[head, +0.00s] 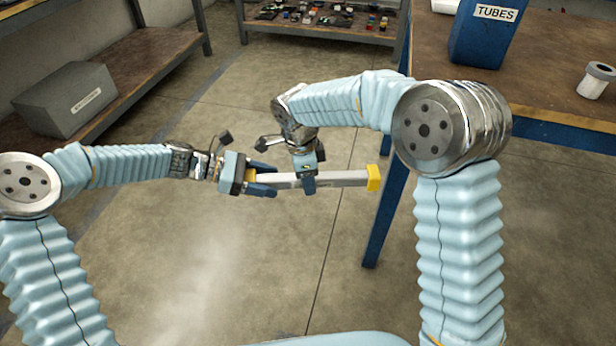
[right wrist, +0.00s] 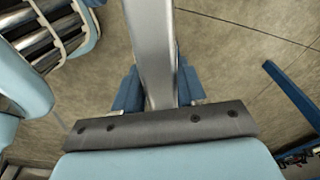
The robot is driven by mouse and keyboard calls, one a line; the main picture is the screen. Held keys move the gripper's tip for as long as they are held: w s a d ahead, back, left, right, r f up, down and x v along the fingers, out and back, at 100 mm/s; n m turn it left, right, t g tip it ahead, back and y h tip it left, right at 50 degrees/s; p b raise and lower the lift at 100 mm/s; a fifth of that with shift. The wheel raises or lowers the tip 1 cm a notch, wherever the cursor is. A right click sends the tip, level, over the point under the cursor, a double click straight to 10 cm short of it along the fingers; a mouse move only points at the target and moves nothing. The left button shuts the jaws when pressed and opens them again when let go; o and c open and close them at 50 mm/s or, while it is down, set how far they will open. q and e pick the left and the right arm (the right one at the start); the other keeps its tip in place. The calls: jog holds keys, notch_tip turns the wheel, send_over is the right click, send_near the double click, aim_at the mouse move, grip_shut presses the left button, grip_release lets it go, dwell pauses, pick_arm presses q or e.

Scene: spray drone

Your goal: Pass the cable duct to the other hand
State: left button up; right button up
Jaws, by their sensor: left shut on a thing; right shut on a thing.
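The cable duct (head: 342,179) is a long grey bar with a yellow end cap at its right end. It is held level in the air above the floor. My left gripper (head: 264,180) is shut on its left end. My right gripper (head: 309,184) comes from above and is shut on the duct a little right of the left gripper. In the right wrist view the grey duct (right wrist: 152,50) runs between the blue fingers of the right gripper (right wrist: 158,88). The duct's left end is partly hidden by the left gripper's fingers.
A workbench (head: 545,85) with a blue edge stands at the right, its leg close to the yellow cap. It bears a blue TUBES bin (head: 490,40) and a white cup (head: 596,82). A shelf with a grey box (head: 65,98) is at the left. The floor below is clear.

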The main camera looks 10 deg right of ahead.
pick_arm(q)
jog(key=o, duration=1.3)
jog(key=s+v, duration=0.1)
jog(key=v, duration=1)
jog(key=s+d+f+m+y, duration=0.1)
jog(key=s+f+m+y, duration=0.3)
jog(key=f, duration=0.7)
jog(key=s+d+f+m+y, duration=0.15)
jog(key=s+f, duration=0.35)
jog(key=f, duration=0.6)
jog(key=s+f+m+t+y, duration=0.1)
jog(key=s+f+m+y, duration=0.1)
jog(key=s+f+m, duration=0.2)
jog(key=s+a+f+m+t+y, duration=0.1)
jog(key=s+f+m, duration=0.3)
jog(key=s, duration=0.5)
jog(key=shift+a+f+m+y, duration=0.2)
jog(key=shift+m+y, duration=0.25)
jog(key=shift+m, duration=0.4)
jog(key=shift+s, duration=0.1)
